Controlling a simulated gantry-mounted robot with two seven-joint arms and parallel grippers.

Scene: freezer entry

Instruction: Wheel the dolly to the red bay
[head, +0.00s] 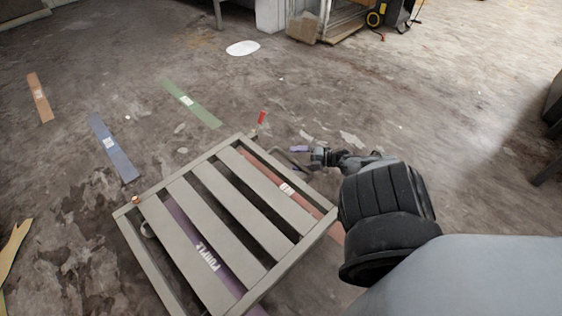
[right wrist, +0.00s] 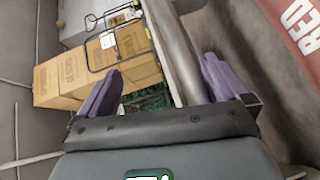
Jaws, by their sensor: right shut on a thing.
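The dolly (head: 225,222) is a grey slatted platform in the lower middle of the head view. The red bay strip (head: 287,188) shows through its right-hand slats and also lies at the right edge of the right wrist view (right wrist: 300,25), marked RED. A purple strip (head: 208,256), marked PURPLE, shows between the left slats. My right gripper (head: 301,157), with purple fingers, is at the dolly's far right side. In the right wrist view it is shut on a grey bar (right wrist: 178,50), which looks like part of the dolly. My left gripper is out of view.
Green (head: 192,103), blue (head: 112,147) and orange (head: 39,97) strips lie on the floor to the left. A white round patch (head: 243,48) lies farther back. A carton (head: 303,27) and yellow-wheeled equipment (head: 375,18) stand at the back. Floor beyond the dolly is largely clear.

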